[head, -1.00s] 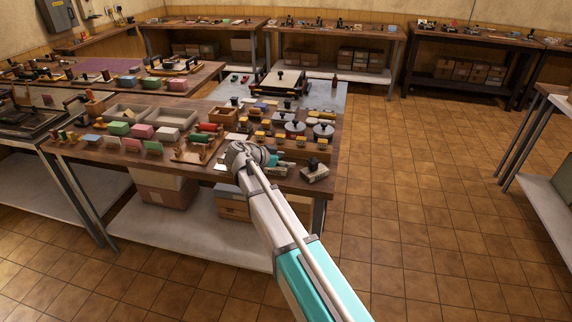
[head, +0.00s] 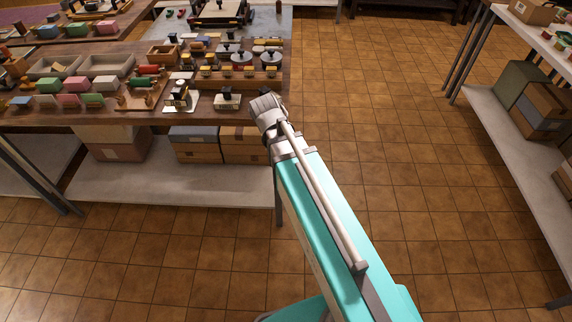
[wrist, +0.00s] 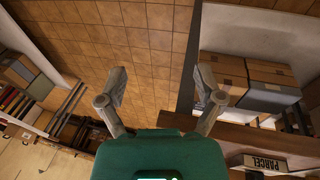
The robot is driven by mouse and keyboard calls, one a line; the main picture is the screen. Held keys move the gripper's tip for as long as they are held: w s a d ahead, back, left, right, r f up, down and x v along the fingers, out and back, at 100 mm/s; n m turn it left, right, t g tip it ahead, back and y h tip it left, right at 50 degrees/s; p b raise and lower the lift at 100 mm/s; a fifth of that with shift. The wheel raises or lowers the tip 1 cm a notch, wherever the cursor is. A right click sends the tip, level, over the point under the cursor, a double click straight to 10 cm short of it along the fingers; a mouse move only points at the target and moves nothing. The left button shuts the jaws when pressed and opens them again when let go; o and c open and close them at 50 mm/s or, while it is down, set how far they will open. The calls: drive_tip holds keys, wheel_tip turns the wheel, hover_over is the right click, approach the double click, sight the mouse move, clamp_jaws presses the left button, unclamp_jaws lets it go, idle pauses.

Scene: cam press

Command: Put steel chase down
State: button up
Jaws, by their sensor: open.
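My gripper (wrist: 162,85) is open, with nothing between its fingers in the wrist view; tiled floor shows behind them. In the head view my wrist is by the table's front right corner, and the fingers are hidden. A small pale block with a dark knob (head: 227,99) sits on the table just left of my wrist. In the wrist view a plate lettered PARCEL (wrist: 265,162) lies on the table at lower right, apart from the fingers. It is probably the steel chase, but I cannot be sure.
The wooden table (head: 120,118) holds several stamps, coloured blocks and grey trays (head: 106,66). A pale plate with a knob (head: 181,97) lies near its front edge. Boxes (head: 195,145) sit on the shelf below. Another bench (head: 530,45) stands at right. Open tiled floor lies between.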

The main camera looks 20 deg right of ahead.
drive_tip(key=s+n+y, duration=0.1)
drive_tip(key=s, duration=0.1)
drive_tip(key=s+n+y, duration=0.1)
drive_tip(key=s, duration=0.1)
drive_tip(key=s+n+y, duration=0.1)
drive_tip(key=shift+s+a+f+g, duration=0.2)
drive_tip(key=shift+s+f+g, duration=0.1)
drive_tip(key=shift+s+f, duration=0.1)
drive_tip(key=c, duration=0.4)
drive_tip(key=shift+a, duration=0.15)
